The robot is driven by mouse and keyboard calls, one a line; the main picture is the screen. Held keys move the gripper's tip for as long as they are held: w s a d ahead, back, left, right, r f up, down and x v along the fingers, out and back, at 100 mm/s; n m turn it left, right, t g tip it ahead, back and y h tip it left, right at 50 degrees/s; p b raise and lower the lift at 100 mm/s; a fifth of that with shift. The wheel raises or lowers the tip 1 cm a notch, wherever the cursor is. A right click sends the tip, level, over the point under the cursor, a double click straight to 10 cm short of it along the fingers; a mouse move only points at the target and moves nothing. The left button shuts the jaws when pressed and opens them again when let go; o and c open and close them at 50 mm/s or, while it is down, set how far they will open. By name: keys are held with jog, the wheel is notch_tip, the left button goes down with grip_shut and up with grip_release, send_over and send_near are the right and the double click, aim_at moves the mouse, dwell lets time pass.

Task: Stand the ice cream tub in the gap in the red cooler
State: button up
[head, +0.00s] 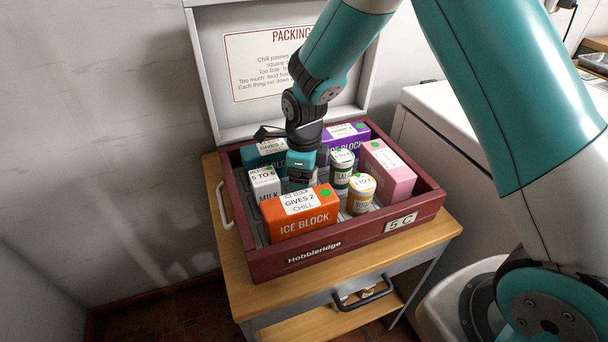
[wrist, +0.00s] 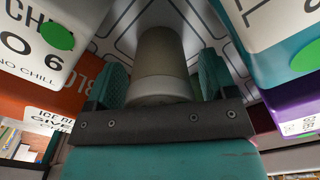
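My gripper (head: 302,178) points down into the red cooler (head: 262,262), between the milk carton (head: 264,187) and the green-lidded jar (head: 342,170). In the wrist view a plain beige-grey round tub with a pale rim, taken to be the ice cream tub (wrist: 160,62), sits between the two teal fingers (wrist: 160,85). The fingers appear to press on both its sides near the rim. Its label does not show. In the head view my gripper and the orange ice block hide it, and I cannot tell whether it touches the patterned cooler floor (wrist: 115,22).
Around my gripper stand the orange ice block (head: 305,218), teal ice block (head: 262,156), purple ice block (head: 350,143), pink box (head: 388,172) and yellow-labelled jar (head: 360,195). The cooler sits on a wooden trolley (head: 430,236), its lid (head: 210,70) raised behind. Room around the tub is tight.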

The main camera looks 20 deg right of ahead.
notch_tip(320, 180, up, 12)
jog(key=shift+f+p, duration=0.1)
jog(key=shift+p, duration=0.4)
jog(key=shift+s+r, duration=0.1)
jog(key=shift+r, duration=0.25)
jog(key=s+a+r+n+y, duration=0.1)
jog(key=s+r+n, duration=0.2)
jog(key=s+n, duration=0.5)
jog(key=s+a+r+n+y, duration=0.1)
jog(key=s+a+r+n, duration=0.1)
jog(key=s+n, duration=0.6)
jog(key=s+a+r+n+y, duration=0.1)
jog(key=s+r+n, duration=0.3)
jog(key=n, duration=1.2)
jog(key=shift+s+a+r+y, duration=0.15)
jog(key=shift+s+y, duration=0.15)
jog(key=shift+s, duration=0.85)
jog(key=shift+s+a+r+y, duration=0.15)
jog(key=shift+s+y, duration=0.15)
jog(key=shift+s, duration=0.85)
